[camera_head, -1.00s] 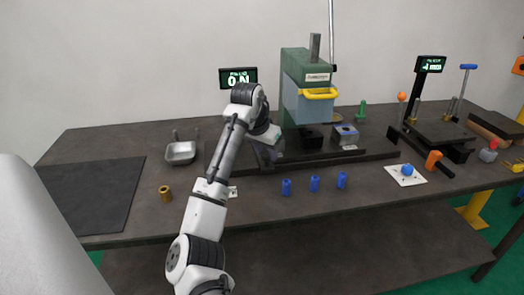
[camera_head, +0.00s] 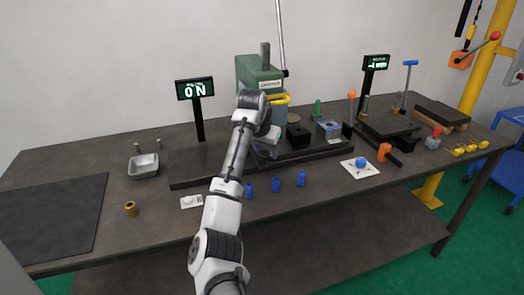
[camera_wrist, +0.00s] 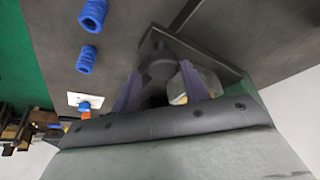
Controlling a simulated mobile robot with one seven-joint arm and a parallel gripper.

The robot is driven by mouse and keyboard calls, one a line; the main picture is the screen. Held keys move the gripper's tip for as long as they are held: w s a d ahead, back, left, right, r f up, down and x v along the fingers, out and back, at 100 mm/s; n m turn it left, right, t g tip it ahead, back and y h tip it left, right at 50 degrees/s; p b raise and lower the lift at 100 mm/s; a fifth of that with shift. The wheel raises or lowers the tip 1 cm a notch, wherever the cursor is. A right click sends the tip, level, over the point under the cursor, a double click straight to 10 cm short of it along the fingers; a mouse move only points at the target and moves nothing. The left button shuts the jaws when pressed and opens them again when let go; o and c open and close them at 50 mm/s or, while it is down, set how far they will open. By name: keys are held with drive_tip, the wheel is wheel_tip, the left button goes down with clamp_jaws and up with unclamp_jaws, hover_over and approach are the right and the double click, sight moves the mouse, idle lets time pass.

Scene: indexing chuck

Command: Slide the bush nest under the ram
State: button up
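The green press (camera_head: 258,72) with its yellow guard stands over a long dark base (camera_head: 205,180). A black block (camera_head: 297,132) and a grey block with a blue top (camera_head: 329,128) sit on the base, right of the press column. I cannot tell for sure which is the bush nest. My gripper (camera_head: 266,152) is low over the front of the base, left of both blocks, partly hidden by my wrist. In the wrist view my gripper (camera_wrist: 161,70) has its fingers apart, with a dark round knob (camera_wrist: 158,64) between or just beyond the tips. A pale rounded thing (camera_wrist: 205,82) is beside one finger.
Blue bushes (camera_head: 275,184) stand in front of the base. A white card with a blue piece (camera_head: 361,163) lies to the right. A metal tray (camera_head: 143,165), a brass bush (camera_head: 130,208) and a dark mat (camera_head: 50,215) are at left. A display (camera_head: 194,90) stands behind.

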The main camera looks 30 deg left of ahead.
drive_tip(key=shift+o, duration=0.7)
drive_tip(key=shift+f, duration=0.1)
drive_tip(key=shift+s+a, duration=0.1)
drive_tip(key=b+v, duration=0.2)
drive_tip(key=v, duration=1.1)
drive_tip(key=shift+r, duration=0.4)
drive_tip(key=shift+s, duration=0.1)
